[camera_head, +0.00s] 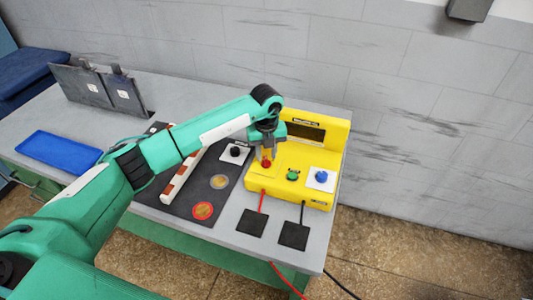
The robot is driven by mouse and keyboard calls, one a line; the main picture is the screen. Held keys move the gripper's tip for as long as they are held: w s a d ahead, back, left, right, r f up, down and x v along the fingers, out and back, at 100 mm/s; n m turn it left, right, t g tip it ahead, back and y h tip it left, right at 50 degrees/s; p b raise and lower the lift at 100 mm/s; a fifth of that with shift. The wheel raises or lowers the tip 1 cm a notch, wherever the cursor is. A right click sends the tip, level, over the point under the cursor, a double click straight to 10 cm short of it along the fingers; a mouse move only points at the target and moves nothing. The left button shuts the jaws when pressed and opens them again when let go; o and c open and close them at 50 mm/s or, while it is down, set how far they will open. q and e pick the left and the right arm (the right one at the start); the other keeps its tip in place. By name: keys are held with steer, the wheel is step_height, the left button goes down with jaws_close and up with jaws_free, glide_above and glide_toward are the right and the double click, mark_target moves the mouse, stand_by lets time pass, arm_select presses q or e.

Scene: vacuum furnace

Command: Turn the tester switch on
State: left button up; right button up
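The yellow tester (315,153) stands at the right end of the grey bench, with a dark display on its raised back. Its front face carries a red knob (267,163), a green knob (293,174) and a blue knob (321,176) on a white plate. My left gripper (267,157) points down right at the red knob, overlapping its upper part in the picture. Whether it touches the knob is unclear, and its fingers are too small and overlapped to tell open from shut. My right gripper is not in view.
A black mat (188,205) holds a red-and-white striped bar (182,177), round discs and a black knob on a white plate (235,152). Red and black leads run from the tester to two black pads (293,236). A blue tray (58,151) lies left. A grey wall stands behind.

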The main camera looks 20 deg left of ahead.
mark_target(266, 162)
arm_select(q)
steer(key=shift+f, duration=1.2)
jaws_close()
